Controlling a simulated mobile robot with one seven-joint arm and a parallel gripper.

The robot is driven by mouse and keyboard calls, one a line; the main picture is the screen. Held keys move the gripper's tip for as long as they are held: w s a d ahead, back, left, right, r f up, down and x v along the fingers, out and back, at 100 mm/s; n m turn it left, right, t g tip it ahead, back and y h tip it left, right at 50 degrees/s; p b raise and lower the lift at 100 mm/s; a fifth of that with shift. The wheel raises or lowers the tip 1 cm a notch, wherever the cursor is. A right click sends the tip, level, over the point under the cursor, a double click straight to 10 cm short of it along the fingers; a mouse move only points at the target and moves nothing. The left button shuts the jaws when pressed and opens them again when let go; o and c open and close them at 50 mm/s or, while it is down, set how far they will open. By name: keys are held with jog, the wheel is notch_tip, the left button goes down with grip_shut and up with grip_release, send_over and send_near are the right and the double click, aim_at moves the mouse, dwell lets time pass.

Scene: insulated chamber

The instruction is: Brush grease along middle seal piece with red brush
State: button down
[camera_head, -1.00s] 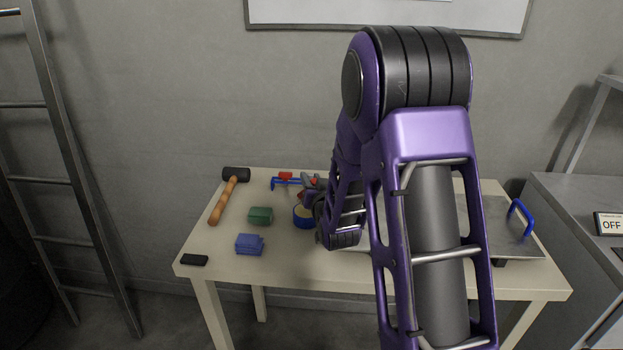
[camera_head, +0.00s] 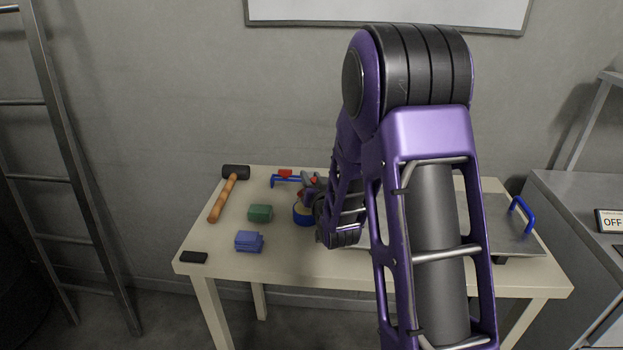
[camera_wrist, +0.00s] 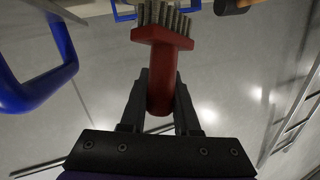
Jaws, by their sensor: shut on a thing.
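The red brush (camera_wrist: 163,65) is in my gripper (camera_wrist: 160,105), which is shut on its handle in the wrist view. In the head view my gripper is mostly hidden behind my purple arm, low over the middle of the table. I cannot make out the middle seal piece in either view.
The table (camera_head: 215,278) holds a mallet (camera_head: 227,193), a green block (camera_head: 260,213), blue folded cloth or pads (camera_head: 249,242), a black flat item (camera_head: 193,257) and a blue rack (camera_head: 287,181). A metal panel (camera_head: 512,240) with a blue handle (camera_head: 521,215) lies right.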

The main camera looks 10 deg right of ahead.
jog(key=shift+s+f+b, duration=0.1)
jog(key=shift+f+b, duration=0.45)
jog(key=shift+b, duration=0.25)
dwell(2.0)
notch_tip(320, 180, up, 8)
jog(key=p, duration=0.3)
jog(key=shift+f, duration=0.25)
jog(key=shift+f, duration=0.1)
dwell(0.8)
